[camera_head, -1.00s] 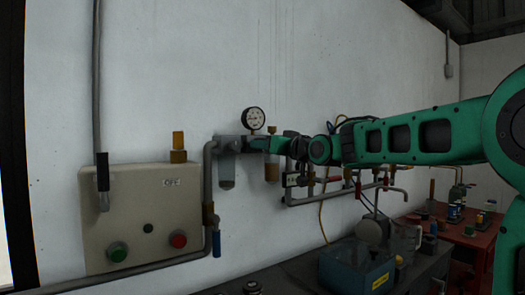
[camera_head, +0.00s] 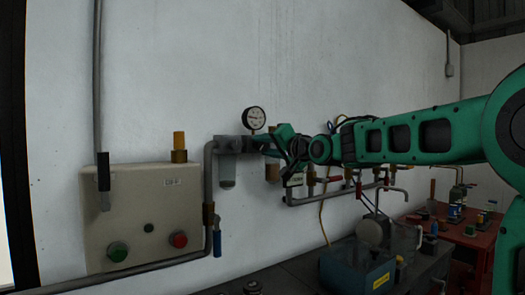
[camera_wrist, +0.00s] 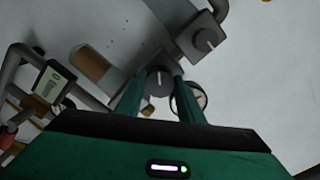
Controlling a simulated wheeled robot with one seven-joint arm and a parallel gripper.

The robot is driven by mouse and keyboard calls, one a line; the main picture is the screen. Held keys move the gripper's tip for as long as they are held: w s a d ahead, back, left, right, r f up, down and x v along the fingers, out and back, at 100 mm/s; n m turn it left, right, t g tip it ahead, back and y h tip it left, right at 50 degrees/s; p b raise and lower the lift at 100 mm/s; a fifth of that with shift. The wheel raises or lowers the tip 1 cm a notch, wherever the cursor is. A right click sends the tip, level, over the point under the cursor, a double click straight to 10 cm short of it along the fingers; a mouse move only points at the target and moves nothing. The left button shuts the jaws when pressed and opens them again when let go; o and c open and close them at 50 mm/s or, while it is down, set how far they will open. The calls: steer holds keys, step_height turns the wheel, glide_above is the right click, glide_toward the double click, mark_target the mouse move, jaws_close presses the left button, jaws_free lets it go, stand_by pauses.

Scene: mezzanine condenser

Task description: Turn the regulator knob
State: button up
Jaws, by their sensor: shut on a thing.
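The regulator knob (camera_wrist: 160,79), dark with a pale mark on its face, sits between the two green fingers of my gripper (camera_wrist: 158,84) in the wrist view. The fingers are shut on it. In the head view my gripper (camera_head: 268,146) is at the wall-mounted regulator assembly, just below the round pressure gauge (camera_head: 254,117), and hides the knob. The gauge shows partly behind the right finger in the wrist view (camera_wrist: 200,98). A second dark knob (camera_wrist: 205,40) with a pale mark is on the neighbouring block, clear of the fingers.
A filter bowl (camera_head: 227,172) hangs left of my gripper, and a brownish bowl (camera_wrist: 90,64) is close by. Pipes with red-handled valves (camera_head: 335,179) run to the right. A beige control box (camera_head: 140,215) is at left. A bench with a blue box (camera_head: 355,268) stands below.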

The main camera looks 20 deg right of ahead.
steer(key=m, duration=0.6)
steer(key=shift+d+f+m, duration=0.15)
steer(key=shift+d+m, duration=0.05)
steer(key=shift+m, duration=0.1)
steer(key=m, duration=0.5)
steer(key=shift+f, duration=0.1)
stand_by(0.3)
steer(key=o, duration=1)
steer(key=shift+o, duration=0.2)
steer(key=shift+a, duration=0.1)
steer(key=shift+s+r, duration=0.2)
steer(key=shift+s, duration=0.05)
steer(key=v, duration=1)
steer(key=shift+s, duration=0.1)
